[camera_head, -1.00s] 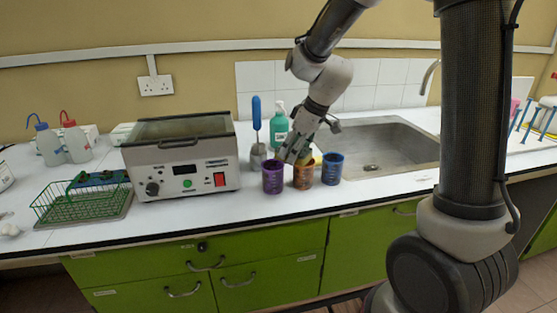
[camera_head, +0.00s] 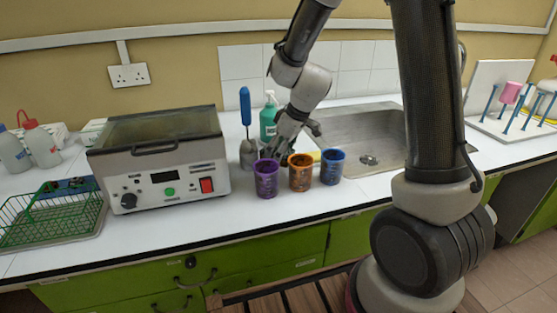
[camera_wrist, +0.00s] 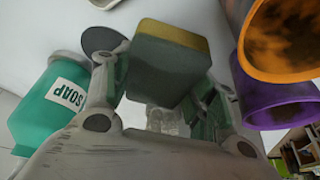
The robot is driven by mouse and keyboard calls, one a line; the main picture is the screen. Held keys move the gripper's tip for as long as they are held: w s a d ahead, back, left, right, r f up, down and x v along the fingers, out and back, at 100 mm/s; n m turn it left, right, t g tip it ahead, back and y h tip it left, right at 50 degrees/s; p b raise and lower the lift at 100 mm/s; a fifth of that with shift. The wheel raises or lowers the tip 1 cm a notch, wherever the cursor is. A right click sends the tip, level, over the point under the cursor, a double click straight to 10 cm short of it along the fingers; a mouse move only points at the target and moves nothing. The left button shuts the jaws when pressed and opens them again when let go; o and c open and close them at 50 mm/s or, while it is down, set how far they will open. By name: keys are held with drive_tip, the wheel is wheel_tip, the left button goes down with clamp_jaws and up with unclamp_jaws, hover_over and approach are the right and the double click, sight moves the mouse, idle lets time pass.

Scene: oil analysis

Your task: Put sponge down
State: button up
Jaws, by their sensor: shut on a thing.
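The sponge (camera_wrist: 168,68), dark green with a yellow layer, is between the fingers of my gripper (camera_wrist: 158,88) in the wrist view. My gripper is shut on it. In the head view my gripper (camera_head: 277,147) is low over the counter, behind the purple cup and in front of the green soap bottle. The sponge is hidden there by the fingers and cups. I cannot tell whether it touches the counter.
A purple cup (camera_head: 266,180), an orange cup (camera_head: 300,174) and a blue cup (camera_head: 332,169) stand close in front. The heating bath (camera_head: 160,165) is left, the sink (camera_head: 365,138) right.

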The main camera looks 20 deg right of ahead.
drive_tip(key=shift+f, duration=1.55)
drive_tip(key=o, duration=1.1)
drive_tip(key=shift+f, duration=0.1)
drive_tip(key=shift+o, duration=0.2)
drive_tip(key=v, duration=1.3)
drive_tip(key=s+d+r+m+h, duration=0.1)
drive_tip(key=s+d+r+m, duration=0.2)
drive_tip(key=s, duration=0.4)
drive_tip(key=s+d+r+m+h, duration=0.1)
drive_tip(key=s+d+r+m, duration=0.2)
drive_tip(key=s, duration=0.5)
drive_tip(key=s+d+r+m+t+h, duration=0.1)
drive_tip(key=s+d+r+m, duration=0.2)
drive_tip(key=s, duration=0.5)
drive_tip(key=shift+d+r, duration=0.45)
drive_tip(key=shift+d, duration=0.55)
drive_tip(key=shift+s, duration=0.1)
